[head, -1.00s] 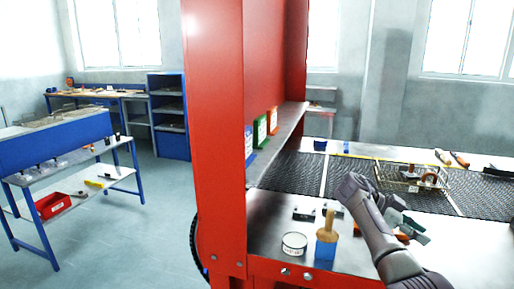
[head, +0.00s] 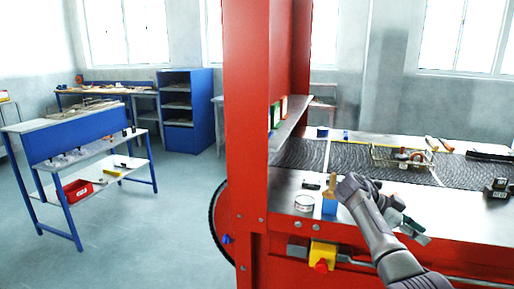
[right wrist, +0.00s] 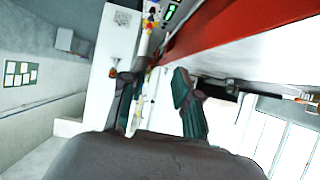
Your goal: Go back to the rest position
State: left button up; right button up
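My right gripper (head: 412,230) is in front of the metal ledge of the red machine, at the lower right of the head view. Its dark arm comes in from the bottom right. In the right wrist view its two green-and-dark fingers (right wrist: 152,80) stand well apart with nothing between them, so it is open and empty. My left gripper is in neither view.
A tin (head: 304,203) and a blue holder (head: 329,207) with a brush sit on the ledge. Open floor (head: 150,235) lies left.

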notch_tip(320, 180, down, 24)
jog(key=s+a+n+t+y, duration=0.2)
jog(key=n+t, duration=0.1)
jog(key=n, duration=0.6)
jog(key=s+a+f+n+y, duration=0.1)
jog(key=s+a+f+n, duration=0.1)
jog(key=s+f, duration=0.35)
jog(key=s+a+f+n+y, duration=0.1)
jog(key=s+f+n, duration=0.15)
jog(key=f, duration=0.65)
jog(key=s+a+f+n+y, duration=0.1)
jog(key=s+a+f+n, duration=0.2)
jog(key=f, duration=0.4)
jog(key=s+a+f+n+t+y, duration=0.1)
jog(key=s+a+f+n+y, duration=0.15)
jog(key=s+f, duration=0.65)
jog(key=s+a+f+n+y, duration=0.25)
jog(key=s+f, duration=0.45)
jog(key=s, duration=0.5)
jog(key=s+a+f+n+y, duration=0.1)
jog(key=s+a+f, duration=0.1)
jog(key=s, duration=0.9)
jog(key=s+a+f+n, duration=0.1)
jog(key=s+a+f, duration=0.1)
jog(key=s, duration=0.8)
jog(key=shift+s+a+y, duration=0.4)
jog(key=shift+a, duration=0.1)
jog(key=shift+s+n, duration=0.15)
jog(key=shift+n, duration=0.1)
